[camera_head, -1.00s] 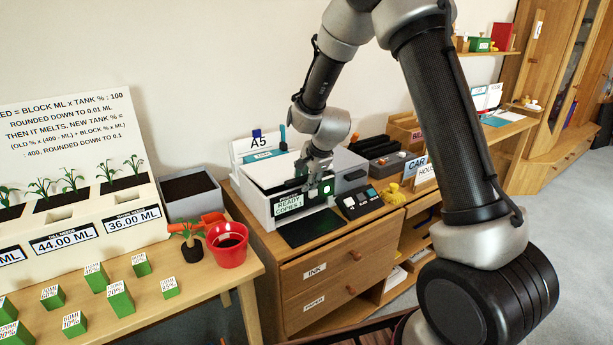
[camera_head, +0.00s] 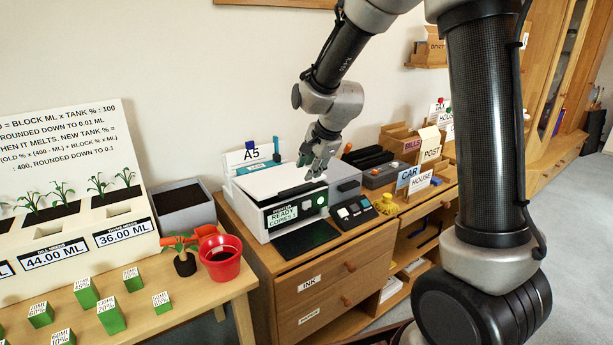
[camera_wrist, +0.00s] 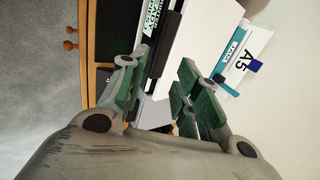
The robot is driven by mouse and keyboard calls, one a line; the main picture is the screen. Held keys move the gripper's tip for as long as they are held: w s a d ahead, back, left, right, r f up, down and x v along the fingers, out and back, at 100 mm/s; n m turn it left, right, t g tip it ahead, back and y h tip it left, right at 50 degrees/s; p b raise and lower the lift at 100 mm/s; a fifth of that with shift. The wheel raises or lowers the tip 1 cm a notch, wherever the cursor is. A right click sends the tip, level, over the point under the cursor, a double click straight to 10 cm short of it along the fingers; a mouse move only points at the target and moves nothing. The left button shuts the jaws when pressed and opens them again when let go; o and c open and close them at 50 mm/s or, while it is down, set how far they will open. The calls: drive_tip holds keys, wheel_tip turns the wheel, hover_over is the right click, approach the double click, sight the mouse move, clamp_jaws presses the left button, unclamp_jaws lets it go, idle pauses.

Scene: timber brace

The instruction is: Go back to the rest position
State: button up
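My gripper (camera_head: 318,165) is above the front right of the white printer (camera_head: 262,205) in the head view. In the wrist view my gripper (camera_wrist: 160,95) has its two green-padded fingers apart, with nothing between them; the printer (camera_wrist: 190,50) lies beyond. The printer's screen (camera_head: 282,216) reads "READY COPIES" and a round green light shows beside it. My arm reaches down from the top of the head view and partly covers the scene.
The printer stands on a wooden cabinet (camera_head: 345,268) with two drawers. A keypad (camera_head: 353,212) and card holders are to its right. A red pot (camera_head: 220,262), a small plant and several green blocks are on the left table.

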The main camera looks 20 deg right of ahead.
drive_tip(key=shift+r, duration=0.2)
drive_tip(key=s+d+f+n+g, duration=0.1)
drive_tip(key=s+d+n+g, duration=0.25)
drive_tip(key=s+n, duration=0.65)
drive_tip(key=s+d+r+n, duration=0.1)
drive_tip(key=s+d+r, duration=0.2)
drive_tip(key=s, duration=0.4)
drive_tip(key=s+d+r+n+t+h, duration=0.1)
drive_tip(key=s+d+r+n, duration=0.1)
drive_tip(key=s+r, duration=0.3)
drive_tip(key=s+d+r+n+t, duration=0.1)
drive_tip(key=s+d+r, duration=0.3)
drive_tip(key=s, duration=0.6)
drive_tip(key=shift+s+h, duration=0.4)
